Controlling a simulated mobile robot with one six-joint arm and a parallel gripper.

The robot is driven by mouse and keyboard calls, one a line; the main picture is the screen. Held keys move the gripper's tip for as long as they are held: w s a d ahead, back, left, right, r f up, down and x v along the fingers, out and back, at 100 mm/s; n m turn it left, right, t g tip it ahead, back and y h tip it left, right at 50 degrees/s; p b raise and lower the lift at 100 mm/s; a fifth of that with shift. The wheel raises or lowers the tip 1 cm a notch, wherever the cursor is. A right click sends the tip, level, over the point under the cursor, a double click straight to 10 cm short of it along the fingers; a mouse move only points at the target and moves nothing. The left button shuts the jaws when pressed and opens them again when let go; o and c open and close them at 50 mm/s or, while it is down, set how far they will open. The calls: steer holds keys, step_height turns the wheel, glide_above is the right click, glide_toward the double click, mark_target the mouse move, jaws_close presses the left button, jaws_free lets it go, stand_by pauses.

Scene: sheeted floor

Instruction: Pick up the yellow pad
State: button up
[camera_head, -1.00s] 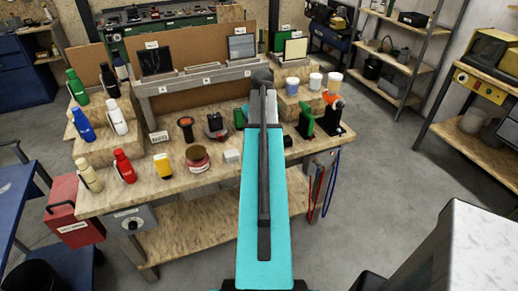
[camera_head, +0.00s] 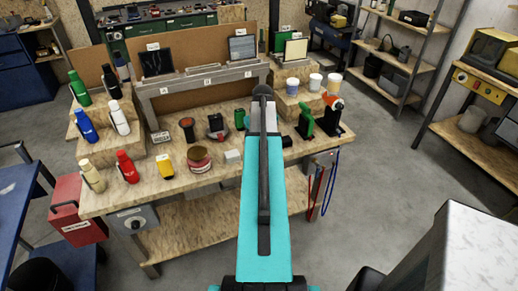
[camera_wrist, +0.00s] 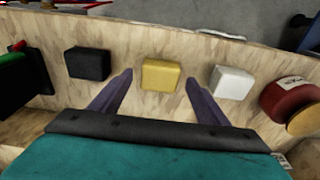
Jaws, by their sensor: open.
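The yellow pad (camera_wrist: 161,75) is a small, blocky piece lying on the wooden bench top in the wrist view. It lies just ahead of and between the two finger tips of my gripper (camera_wrist: 159,80), which is open with nothing held. The fingers point toward the pad, one to each side; I cannot tell their height above the bench. In the head view my arm hides the pad and my gripper.
A black block (camera_wrist: 88,64) lies left of the pad and a white block (camera_wrist: 231,82) right of it, with small gaps. Beyond the white block is a red round container (camera_wrist: 287,98). The bench (camera_head: 212,179) also carries bottles, cups and a raised shelf.

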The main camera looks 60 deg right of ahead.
steer(key=shift+c, duration=0.2)
steer(key=c, duration=1.2)
steer(key=shift+r, duration=0.25)
steer(key=shift+r+b, duration=0.9)
steer(key=shift+r, duration=0.55)
steer(key=s+a+r+b, duration=0.1)
steer(key=s+a+b, duration=0.6)
steer(key=s+a, duration=0.3)
steer(key=shift+s+a+r, duration=0.25)
steer(key=shift+s+a, duration=0.05)
steer(key=shift+a, duration=0.7)
